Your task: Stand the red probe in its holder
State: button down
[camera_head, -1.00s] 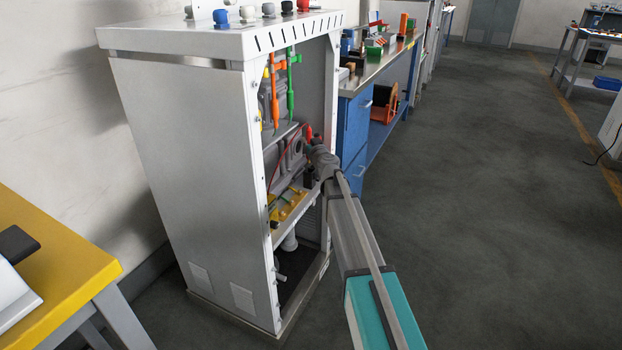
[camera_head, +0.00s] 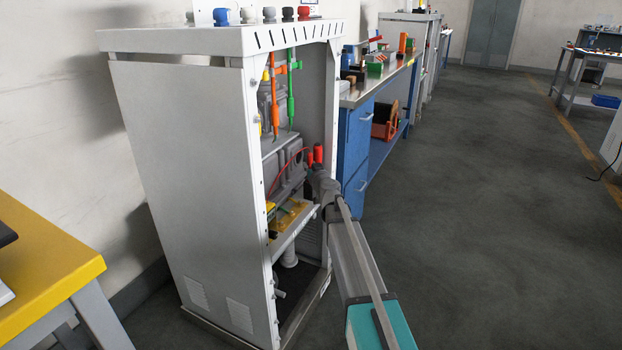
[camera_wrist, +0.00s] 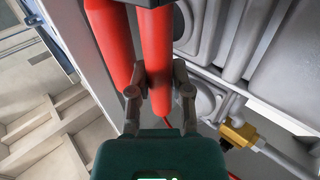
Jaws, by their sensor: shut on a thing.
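The red probe (camera_wrist: 156,45) is a long red cylinder in the wrist view, between the two fingers of my gripper (camera_wrist: 159,80). The fingers are shut on it. A second red cylinder (camera_wrist: 108,40) stands beside it on the left; I cannot tell whether it is part of the holder. In the head view, two red upright shapes (camera_head: 318,153) show just above my gripper (camera_head: 322,182), at the cabinet's open front. A thin red cable (camera_head: 283,166) curves inside the cabinet.
The grey cabinet (camera_head: 185,190) has an open front with grey equipment and a shelf edge (camera_head: 295,232). An orange probe (camera_head: 275,108) and a green probe (camera_head: 291,100) hang above. A blue workbench (camera_head: 355,140) stands behind to the right.

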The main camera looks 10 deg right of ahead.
jog(key=shift+f+b, duration=1.9)
jog(key=shift+f, duration=0.15)
jog(key=c, duration=0.5)
grip_release()
jog(key=shift+c, duration=0.2)
jog(key=shift+r, duration=0.2)
jog(key=shift+s, duration=0.15)
jog(key=s+d, duration=0.2)
jog(key=s, duration=0.9)
jog(key=shift+s, duration=0.3)
